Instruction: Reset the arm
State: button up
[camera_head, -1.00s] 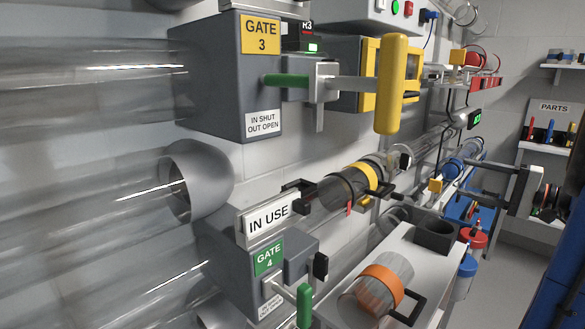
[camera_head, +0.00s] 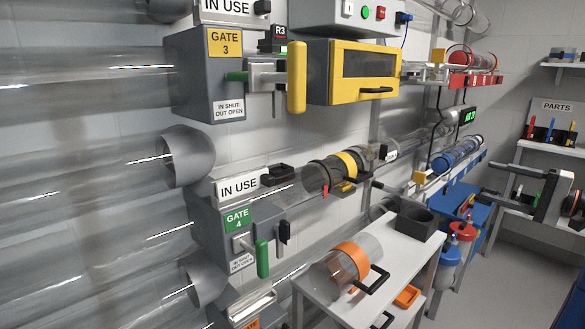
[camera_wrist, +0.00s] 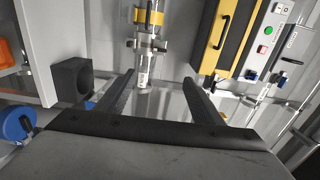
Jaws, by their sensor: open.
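My gripper (camera_head: 486,180) is at the right of the head view. Its two dark fingers point left and are spread apart with nothing between them. In the wrist view the fingers (camera_wrist: 158,78) also stand apart and empty, with a clear tube and its yellow band (camera_wrist: 150,17) beyond them. The gripper appears in front of the parts shelf in the head view. Whether it touches anything cannot be told, but no contact shows.
A white bench (camera_head: 372,285) holds a clear canister with an orange band (camera_head: 350,262) and a dark square block (camera_head: 414,224). A yellow-framed cabinet (camera_head: 352,72), gate 3 (camera_head: 205,80) and gate 4 (camera_head: 232,235) line the wall. Floor (camera_head: 480,290) shows at lower right.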

jog(key=s+a+f+n+g+h, duration=0.1)
jog(key=s+a+f+g, duration=0.15)
jog(key=a, duration=0.55)
jog(key=s+a+f+n+g, duration=0.1)
jog(key=s+a+f+g, duration=0.15)
jog(key=a, duration=0.65)
jog(key=s+a+f+n+g+h, duration=0.15)
jog(key=a+f+g, duration=0.25)
jog(key=a, duration=0.4)
jog(key=s+a+f+n+h, duration=0.2)
jog(key=s+f+n+h, duration=0.1)
jog(key=s, duration=0.5)
jog(key=s+a+f+n+h, duration=0.3)
jog(key=s+f+h, duration=0.2)
jog(key=s+f, duration=0.2)
jog(key=s, duration=0.2)
jog(key=shift+s+a+n, duration=0.25)
jog(key=shift+s+n, duration=0.05)
jog(key=shift+n, duration=0.05)
